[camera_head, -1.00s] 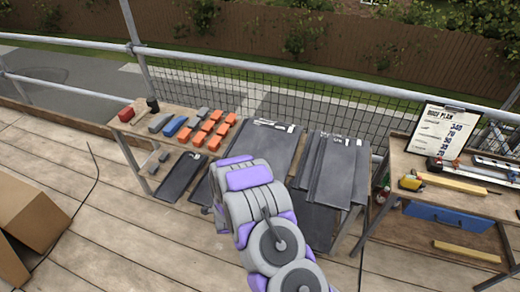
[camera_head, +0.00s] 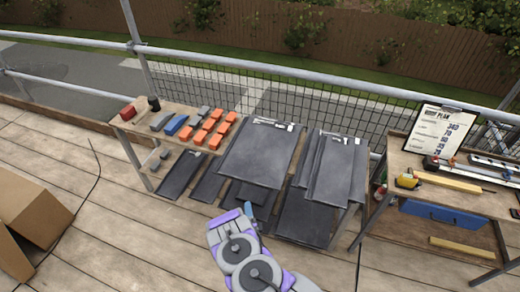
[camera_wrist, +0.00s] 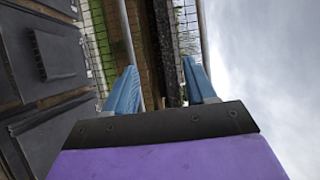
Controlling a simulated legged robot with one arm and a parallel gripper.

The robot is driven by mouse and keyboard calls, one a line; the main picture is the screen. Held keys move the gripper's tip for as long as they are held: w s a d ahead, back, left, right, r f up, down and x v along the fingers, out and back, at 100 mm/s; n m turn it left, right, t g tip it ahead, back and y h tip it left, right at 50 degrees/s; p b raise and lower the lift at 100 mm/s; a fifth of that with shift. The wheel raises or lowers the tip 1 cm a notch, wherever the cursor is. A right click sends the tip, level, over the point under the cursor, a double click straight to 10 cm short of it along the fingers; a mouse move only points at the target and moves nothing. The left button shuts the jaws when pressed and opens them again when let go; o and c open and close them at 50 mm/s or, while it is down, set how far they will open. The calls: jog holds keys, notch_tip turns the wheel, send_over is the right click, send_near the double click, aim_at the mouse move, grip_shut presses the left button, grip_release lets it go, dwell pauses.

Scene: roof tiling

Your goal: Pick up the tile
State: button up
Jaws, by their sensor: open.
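Large dark grey tiles lie on the wooden rack. One flat tile (camera_head: 262,150) is at the middle of its top, and overlapping tiles (camera_head: 335,168) are to its right. More dark tiles (camera_head: 305,220) are on the lower shelf. My gripper (camera_head: 248,211) is in front of the rack, below the middle tile's near edge and apart from it in the picture. In the wrist view, my gripper (camera_wrist: 162,82) has its two blue fingers spread with nothing between them. Dark tile surfaces (camera_wrist: 55,50) show sideways at the left of that view.
Orange, blue and grey blocks (camera_head: 205,130) sit on the rack's left end. A workbench (camera_head: 440,205) with a clipboard (camera_head: 438,130) and tools stands at right. A cardboard box (camera_head: 35,215) is at left. A metal railing (camera_head: 250,66) runs behind. Open plank floor lies in front.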

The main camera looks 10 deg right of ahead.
aim_at(245, 178)
jog(key=shift+w+d+r+b, duration=0.2)
jog(key=shift+w+b, duration=0.8)
jog(key=shift+w, duration=1.9)
jog(key=shift+w+r+b, duration=0.25)
jog(key=shift+w+b, duration=0.75)
jog(key=shift+w, duration=1.85)
jog(key=shift+w+d+r+b, duration=0.2)
jog(key=shift+w+b, duration=0.8)
jog(key=shift+w, duration=1.9)
jog(key=shift+a, duration=0.1)
jog(key=shift+c, duration=0.4)
jog(key=c, duration=0.9)
jog(key=shift+s, duration=0.1)
grip_shut()
